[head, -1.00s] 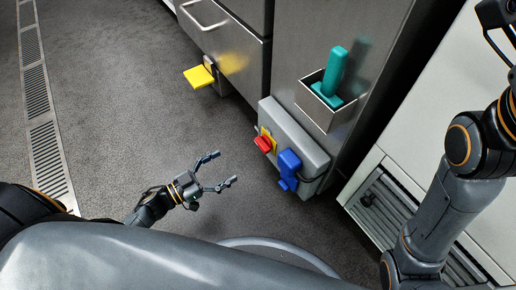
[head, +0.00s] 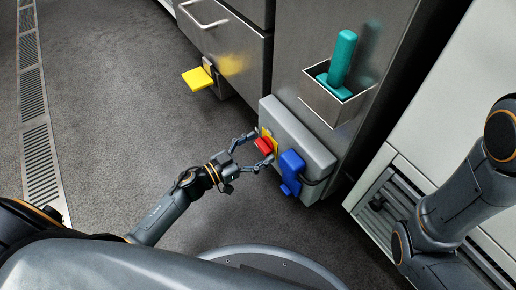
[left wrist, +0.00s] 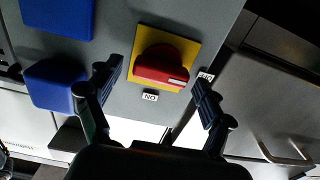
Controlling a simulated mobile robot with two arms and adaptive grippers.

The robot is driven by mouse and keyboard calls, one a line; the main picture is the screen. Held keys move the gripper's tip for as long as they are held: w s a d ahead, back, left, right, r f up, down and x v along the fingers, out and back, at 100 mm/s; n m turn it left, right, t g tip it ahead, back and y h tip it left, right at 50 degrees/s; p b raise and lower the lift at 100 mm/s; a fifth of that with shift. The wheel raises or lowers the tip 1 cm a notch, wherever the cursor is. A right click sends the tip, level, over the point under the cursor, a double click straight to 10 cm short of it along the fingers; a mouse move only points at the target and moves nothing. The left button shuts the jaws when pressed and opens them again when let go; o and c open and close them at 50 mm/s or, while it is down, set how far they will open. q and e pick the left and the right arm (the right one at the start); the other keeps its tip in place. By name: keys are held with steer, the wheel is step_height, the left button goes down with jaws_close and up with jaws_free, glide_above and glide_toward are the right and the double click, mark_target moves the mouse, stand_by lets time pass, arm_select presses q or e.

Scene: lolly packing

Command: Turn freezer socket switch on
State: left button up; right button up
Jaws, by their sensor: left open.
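The freezer socket is a grey box (head: 307,141) low on the front of the steel cabinet. A red rotary switch (head: 264,145) sits on a yellow plate on its left part. The switch also shows in the left wrist view (left wrist: 161,66), with an "ON" label below it and another label at the right, seen at a slant. A blue plug (head: 290,171) is at the socket's lower front. My left gripper (head: 256,152) is open at the switch, its fingers on either side of the red knob. In the wrist view the fingertips (left wrist: 157,85) are apart, and contact cannot be told.
A steel holder (head: 335,105) with a teal-handled tool (head: 342,58) is above the socket. A yellow pedal (head: 198,78) sticks out at the left. A white unit with a vent (head: 390,205) stands at the right. The floor at left is clear.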

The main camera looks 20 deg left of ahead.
arm_select(q)
steer(key=c, duration=1.1)
steer(key=shift+c, duration=0.2)
